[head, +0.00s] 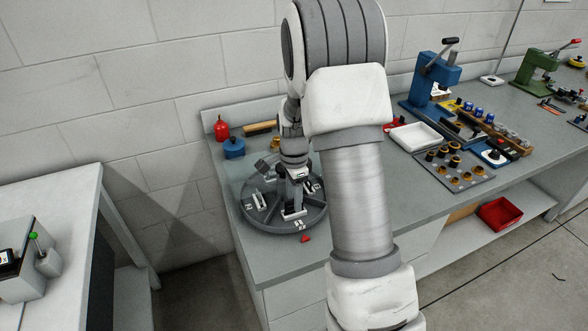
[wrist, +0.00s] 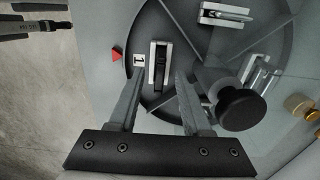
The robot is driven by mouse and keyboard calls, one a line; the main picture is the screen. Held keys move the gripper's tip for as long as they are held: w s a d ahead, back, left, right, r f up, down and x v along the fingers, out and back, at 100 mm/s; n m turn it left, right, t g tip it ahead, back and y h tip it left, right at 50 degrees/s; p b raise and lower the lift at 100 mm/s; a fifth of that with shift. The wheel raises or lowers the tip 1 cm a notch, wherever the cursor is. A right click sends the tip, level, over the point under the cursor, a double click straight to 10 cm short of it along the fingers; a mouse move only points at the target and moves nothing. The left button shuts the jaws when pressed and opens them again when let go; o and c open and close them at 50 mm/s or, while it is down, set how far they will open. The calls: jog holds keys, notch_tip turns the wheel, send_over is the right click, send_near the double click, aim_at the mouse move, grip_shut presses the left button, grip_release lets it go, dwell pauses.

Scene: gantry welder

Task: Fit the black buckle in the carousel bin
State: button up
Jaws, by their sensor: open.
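The carousel (head: 262,222) is a dark round tray with white-framed holders near the left end of the bench. It fills much of the wrist view (wrist: 202,105). A black, narrow piece that looks like the buckle (wrist: 160,68) sits upright in the picture inside a white holder (wrist: 153,48) beside the label "1" (wrist: 139,60). My gripper (wrist: 160,82) is open, with one fingertip on either side of the piece in the picture, and nothing is between its fingers. I cannot tell its height above the holder. In the head view my gripper (head: 294,200) is over the carousel's front part.
A black round knob (wrist: 240,108) stands just right of my right finger. Another white holder (wrist: 225,14) lies beyond. A red pointer (wrist: 117,54) marks the bench beside the rim. A white tray (head: 415,137), a parts board (head: 455,168) and a blue press (head: 432,85) stand further right.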

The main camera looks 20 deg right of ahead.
notch_tip(320, 180, up, 15)
jog(key=s+a+r+n+t, duration=0.3)
jog(key=s+a+r+n, duration=0.3)
jog(key=s+r+n, duration=0.35)
jog(key=s+a+n+t, duration=0.2)
jog(key=s+n, duration=0.6)
jog(key=s, duration=0.6)
jog(key=shift+a+t+p, duration=0.3)
jog(key=shift+a+p, duration=0.15)
jog(key=shift+a, duration=0.45)
jog(key=shift+d+r, duration=0.1)
jog(key=shift+d, duration=0.05)
